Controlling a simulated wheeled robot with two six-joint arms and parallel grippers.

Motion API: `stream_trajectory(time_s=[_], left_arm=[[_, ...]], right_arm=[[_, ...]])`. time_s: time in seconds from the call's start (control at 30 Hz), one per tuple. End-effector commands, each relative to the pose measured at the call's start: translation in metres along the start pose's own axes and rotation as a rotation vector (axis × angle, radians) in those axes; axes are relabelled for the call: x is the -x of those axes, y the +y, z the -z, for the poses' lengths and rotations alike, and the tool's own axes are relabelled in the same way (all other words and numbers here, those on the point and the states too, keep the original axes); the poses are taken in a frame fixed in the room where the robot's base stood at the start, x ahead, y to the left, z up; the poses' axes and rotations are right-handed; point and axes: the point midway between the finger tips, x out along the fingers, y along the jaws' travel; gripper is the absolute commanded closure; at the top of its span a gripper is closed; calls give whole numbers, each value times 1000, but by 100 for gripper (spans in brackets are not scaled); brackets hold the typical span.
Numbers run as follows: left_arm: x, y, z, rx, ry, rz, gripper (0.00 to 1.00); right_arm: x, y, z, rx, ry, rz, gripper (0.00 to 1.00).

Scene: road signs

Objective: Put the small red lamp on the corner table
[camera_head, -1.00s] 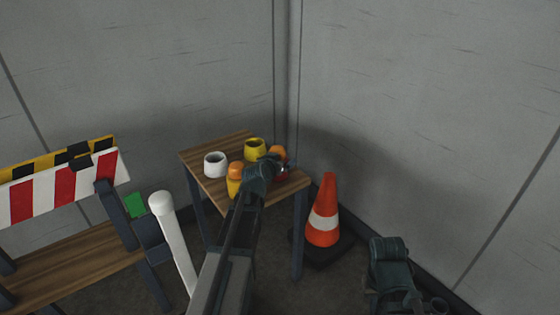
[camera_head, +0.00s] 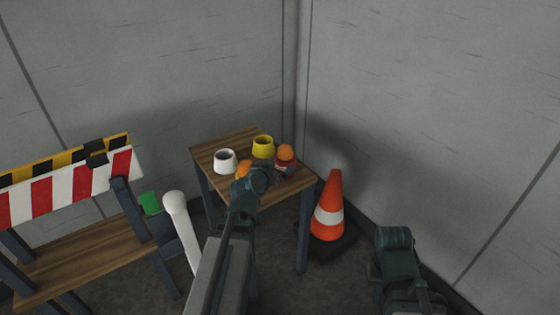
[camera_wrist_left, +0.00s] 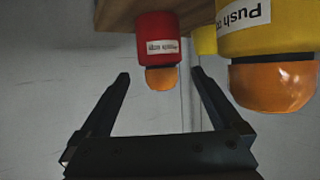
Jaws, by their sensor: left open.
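The small red lamp (camera_head: 284,164), with an orange dome, stands upright at the right back of the wooden corner table (camera_head: 232,143). My left gripper (camera_head: 280,176) is open and in front of it. In the left wrist view, where the scene is upside down, the red lamp (camera_wrist_left: 158,37) sits beyond and between the spread fingertips (camera_wrist_left: 160,75), apart from both. A larger yellow lamp with an orange dome (camera_head: 243,168) is partly hidden behind my left wrist; its yellow body (camera_wrist_left: 275,33) is close on the right in the wrist view. My right gripper is out of frame.
A white pot (camera_head: 224,162) and a yellow pot (camera_head: 263,148) stand on the table. A traffic cone (camera_head: 330,190) is right of it. A striped barrier (camera_head: 70,188) and a white post (camera_head: 176,205) are on the left. Grey walls meet behind the table.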

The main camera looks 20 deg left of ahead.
Motion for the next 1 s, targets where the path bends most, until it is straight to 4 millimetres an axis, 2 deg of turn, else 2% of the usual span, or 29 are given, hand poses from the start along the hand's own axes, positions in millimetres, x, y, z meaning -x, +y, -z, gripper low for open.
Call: stream_trajectory(time_s=[0.33, 0.43, 0.47, 0.53, 0.57, 0.63, 0.7, 0.8, 0.9, 1.0], left_arm=[[3, 1, 0, -1, -2, -2, 0], [2, 16, -6, -9, -30, -31, 0], [1, 24, -10, -14, -49, -48, 0], [0, 57, -25, -32, -124, -111, 0], [2, 76, -35, -45, -169, -146, 0], [10, 126, -66, -85, -313, -232, 0], [28, 172, -100, -134, -479, -297, 0], [62, 216, -145, -212, -704, -332, 0], [99, 239, -178, -290, -896, -310, 0], [131, 249, -198, -354, -1038, -259, 0]], right_arm=[[1, 0, 0, 0, 0, 1, 100], [1, 0, 0, 0, 0, 0, 100], [1, 0, 0, 0, 0, 0, 100], [1, 0, 0, 0, 0, 0, 100], [1, 0, 0, 0, 0, 0, 100], [1, 0, 0, 0, 0, 0, 100], [1, 0, 0, 0, 0, 0, 100], [1, 0, 0, 0, 0, 0, 100], [1, 0, 0, 0, 0, 0, 100], [1, 0, 0, 0, 0, 0, 100]])
